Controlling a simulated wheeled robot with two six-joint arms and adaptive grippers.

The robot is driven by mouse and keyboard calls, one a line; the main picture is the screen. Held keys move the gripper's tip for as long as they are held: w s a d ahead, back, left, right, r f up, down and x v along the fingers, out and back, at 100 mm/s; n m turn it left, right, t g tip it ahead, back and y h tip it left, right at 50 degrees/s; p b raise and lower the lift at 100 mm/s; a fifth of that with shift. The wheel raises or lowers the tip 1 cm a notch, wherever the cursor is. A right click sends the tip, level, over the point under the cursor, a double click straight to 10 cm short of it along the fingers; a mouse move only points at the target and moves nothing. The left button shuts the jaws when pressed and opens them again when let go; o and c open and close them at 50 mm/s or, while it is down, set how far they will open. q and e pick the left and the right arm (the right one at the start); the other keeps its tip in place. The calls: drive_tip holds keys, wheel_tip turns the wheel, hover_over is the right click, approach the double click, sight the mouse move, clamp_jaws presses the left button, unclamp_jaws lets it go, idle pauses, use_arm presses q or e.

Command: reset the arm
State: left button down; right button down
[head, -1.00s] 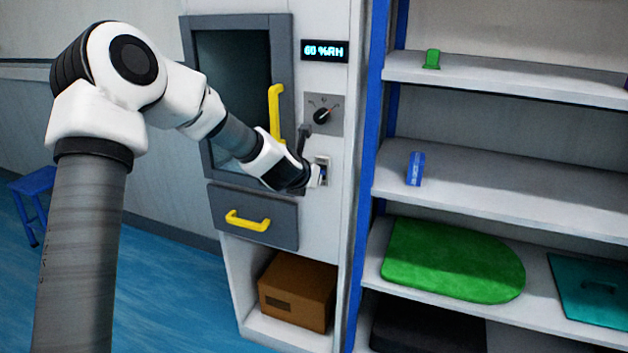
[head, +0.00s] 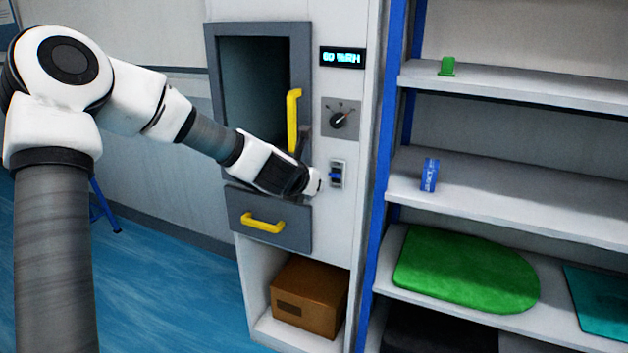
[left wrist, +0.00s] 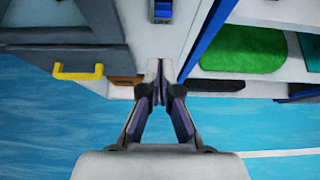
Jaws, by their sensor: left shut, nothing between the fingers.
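My left arm comes in from the left in the head view. Its gripper (head: 314,182) is in front of the grey-white cabinet (head: 345,225), just left of the blue rocker switch (head: 336,175). In the left wrist view the fingers of the gripper (left wrist: 158,85) are shut together with nothing between them. The switch also shows at the top of that view (left wrist: 161,10), above and apart from the fingertips. My right gripper is in neither view.
The cabinet has a door with a yellow handle (head: 293,120), a dial (head: 339,121), a display (head: 342,57) and a drawer (head: 290,235). A brown box (head: 309,296) sits below. Shelves at right hold a green mat (head: 465,270) and a blue box (head: 430,175). Blue floor is open at left.

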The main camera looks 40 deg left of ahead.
use_arm(q)
drive_tip(key=shift+s+d+r, duration=0.3)
drive_tip(key=shift+s+r, duration=0.25)
drive_tip(key=shift+r, duration=0.05)
